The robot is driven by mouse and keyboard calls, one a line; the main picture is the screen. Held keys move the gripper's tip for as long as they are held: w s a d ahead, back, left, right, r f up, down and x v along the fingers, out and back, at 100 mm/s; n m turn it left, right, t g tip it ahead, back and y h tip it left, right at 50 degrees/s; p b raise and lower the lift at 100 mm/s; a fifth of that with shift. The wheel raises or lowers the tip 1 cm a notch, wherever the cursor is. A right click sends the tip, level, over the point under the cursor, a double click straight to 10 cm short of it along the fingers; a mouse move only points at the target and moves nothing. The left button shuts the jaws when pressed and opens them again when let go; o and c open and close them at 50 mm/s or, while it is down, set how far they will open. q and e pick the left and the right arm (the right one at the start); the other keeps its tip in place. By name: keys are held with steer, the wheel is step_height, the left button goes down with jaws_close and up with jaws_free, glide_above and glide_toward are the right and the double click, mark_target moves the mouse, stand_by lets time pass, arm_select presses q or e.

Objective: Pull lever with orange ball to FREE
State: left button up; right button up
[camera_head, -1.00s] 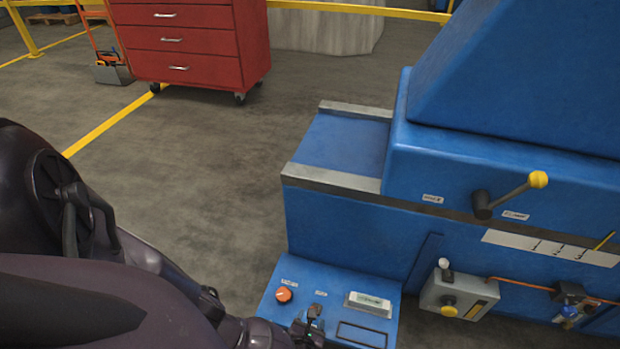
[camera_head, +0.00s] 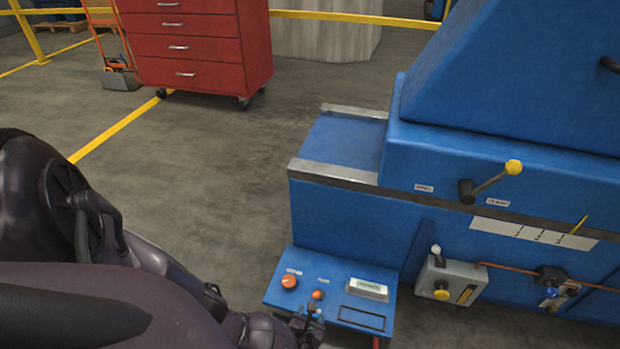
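A small orange ball (camera_head: 317,295) shows on the low blue control panel (camera_head: 275,298) at the bottom centre. Whatever stem carries it is mostly hidden by my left gripper (camera_head: 312,312). My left arm comes in from the left, and its gripper is just below the ball in the picture. I cannot tell whether it touches the ball or whether its fingers are open. A small label (camera_head: 323,281) sits above the ball, too small to read. My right gripper is not in view.
The panel also carries an orange knob (camera_head: 289,281) and a display (camera_head: 367,289). The large blue machine (camera_head: 340,225) stands behind, with a yellow-ball lever (camera_head: 513,167) and a grey box (camera_head: 437,286) with a yellow button. A red cabinet (camera_head: 200,48) stands far back; the floor between is clear.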

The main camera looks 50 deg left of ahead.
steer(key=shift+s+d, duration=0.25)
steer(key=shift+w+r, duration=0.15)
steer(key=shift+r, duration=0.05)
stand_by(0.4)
